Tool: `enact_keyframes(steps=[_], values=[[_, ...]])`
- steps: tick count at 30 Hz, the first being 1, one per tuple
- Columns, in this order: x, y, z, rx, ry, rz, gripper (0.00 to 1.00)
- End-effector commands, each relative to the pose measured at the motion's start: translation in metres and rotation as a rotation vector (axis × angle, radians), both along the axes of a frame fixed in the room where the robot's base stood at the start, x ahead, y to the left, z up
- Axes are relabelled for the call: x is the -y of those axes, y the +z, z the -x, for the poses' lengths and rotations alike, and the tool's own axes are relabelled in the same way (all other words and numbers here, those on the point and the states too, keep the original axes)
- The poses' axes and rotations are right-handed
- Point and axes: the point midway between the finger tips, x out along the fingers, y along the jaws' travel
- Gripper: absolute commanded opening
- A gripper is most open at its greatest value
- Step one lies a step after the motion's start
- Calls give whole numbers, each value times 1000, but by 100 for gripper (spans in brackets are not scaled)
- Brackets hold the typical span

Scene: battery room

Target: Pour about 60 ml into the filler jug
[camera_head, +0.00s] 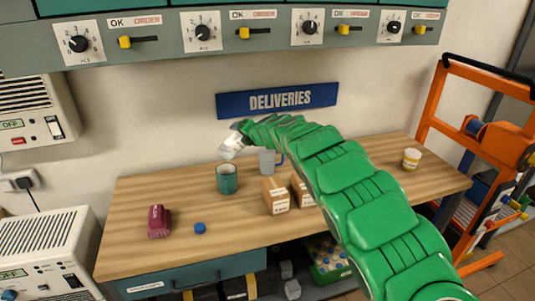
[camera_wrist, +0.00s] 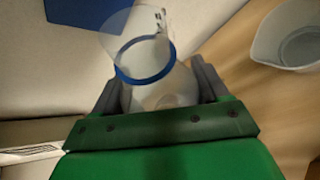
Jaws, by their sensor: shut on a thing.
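My gripper (camera_head: 241,135) is shut on a clear container (camera_head: 230,147), held above the back of the bench. In the wrist view, the container (camera_wrist: 140,32) sits between my jaws (camera_wrist: 158,86); it has a blue ring and small dark markings. In the head view it is tilted, over or behind the teal mug (camera_head: 227,181); its depth is unclear. What looks like this jug shows apart from the container in the wrist view (camera_wrist: 282,48). No stream of liquid is visible.
A blue cap (camera_head: 200,228) and a dark red object (camera_head: 158,222) lie at the front left of the wooden bench (camera_head: 130,200). Two small cardboard boxes (camera_head: 276,196) stand by my arm. A white-and-yellow tub (camera_head: 411,158) stands at the right. Chargers hang above.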

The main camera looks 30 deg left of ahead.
Motion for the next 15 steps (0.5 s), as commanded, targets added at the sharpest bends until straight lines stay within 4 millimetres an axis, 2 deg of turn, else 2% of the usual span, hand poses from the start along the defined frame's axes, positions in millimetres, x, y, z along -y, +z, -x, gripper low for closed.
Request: enact_keyframes(steps=[3, 15], values=[[2, -6, -2, 97, 5, 73, 31], [1, 7, -3, 322, 2, 227, 31]])
